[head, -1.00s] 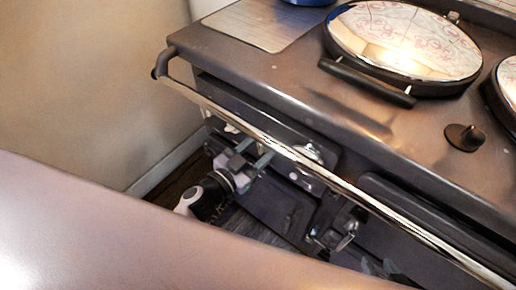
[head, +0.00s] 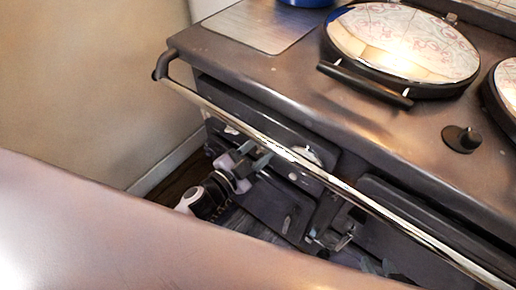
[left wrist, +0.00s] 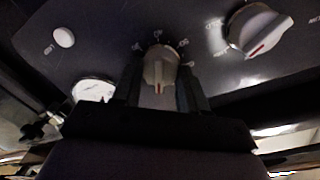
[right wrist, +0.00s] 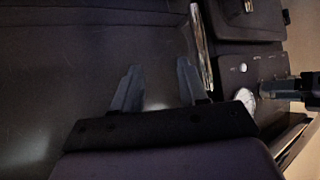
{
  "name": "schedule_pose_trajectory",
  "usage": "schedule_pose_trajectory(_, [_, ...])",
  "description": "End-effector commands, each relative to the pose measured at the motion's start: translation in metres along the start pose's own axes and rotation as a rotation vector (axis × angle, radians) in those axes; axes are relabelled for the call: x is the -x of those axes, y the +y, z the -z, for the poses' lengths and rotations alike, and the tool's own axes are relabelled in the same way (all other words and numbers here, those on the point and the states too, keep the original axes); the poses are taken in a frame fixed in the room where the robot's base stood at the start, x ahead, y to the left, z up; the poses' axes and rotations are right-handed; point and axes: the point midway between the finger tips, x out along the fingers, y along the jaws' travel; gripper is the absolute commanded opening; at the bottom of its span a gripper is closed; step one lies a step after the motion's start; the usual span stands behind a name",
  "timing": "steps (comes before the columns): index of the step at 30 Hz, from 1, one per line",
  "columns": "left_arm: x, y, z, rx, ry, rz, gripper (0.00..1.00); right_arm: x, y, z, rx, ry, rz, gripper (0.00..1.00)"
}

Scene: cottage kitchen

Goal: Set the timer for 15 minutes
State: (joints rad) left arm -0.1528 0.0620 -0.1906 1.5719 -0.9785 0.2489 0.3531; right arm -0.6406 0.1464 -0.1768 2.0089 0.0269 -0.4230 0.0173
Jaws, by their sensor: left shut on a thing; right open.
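In the left wrist view my left gripper (left wrist: 160,85) is shut on a small white knob (left wrist: 160,68), with one finger on each side. Small printed marks surround the knob, too blurred to read; its red line points down. A larger white knob (left wrist: 258,32) with a red line is at the upper right. In the head view my left gripper (head: 260,162) is at the stove's front panel, under the rail. My right gripper (head: 378,266) is low at the stove front, mostly hidden. Its spread, empty fingers show in the right wrist view (right wrist: 157,88).
A metal rail (head: 300,160) runs along the front of the dark stove (head: 400,135), above the panel. A round white gauge (left wrist: 93,90) and a white button (left wrist: 64,37) sit on the panel. A wall (head: 90,90) is on the left. A brown surface (head: 120,235) fills the lower left.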

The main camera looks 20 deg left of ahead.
Motion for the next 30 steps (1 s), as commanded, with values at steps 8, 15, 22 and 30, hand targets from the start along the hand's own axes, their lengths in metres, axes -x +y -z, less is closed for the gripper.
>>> schedule_pose_trajectory(8, [0.0003,0.0012,0.0,-0.264,-0.016,-0.004,0.12,0.0,0.0004,-0.0005,-0.002,0.0,-0.002,0.43])
schedule_pose_trajectory(15, [0.0003,0.0019,0.0,-0.488,-0.029,-0.007,0.12,-0.0016,0.0007,-0.003,-0.003,-0.002,-0.002,0.43])
schedule_pose_trajectory(22, [0.0004,0.0026,-0.0003,-0.666,-0.04,-0.009,0.12,-0.0032,0.0007,-0.0052,-0.005,-0.004,-0.002,0.43])
schedule_pose_trajectory(30, [0.0004,0.0027,-0.0003,-0.8,-0.049,-0.011,0.12,-0.004,0.0003,-0.0055,-0.004,-0.004,0.0,0.43])
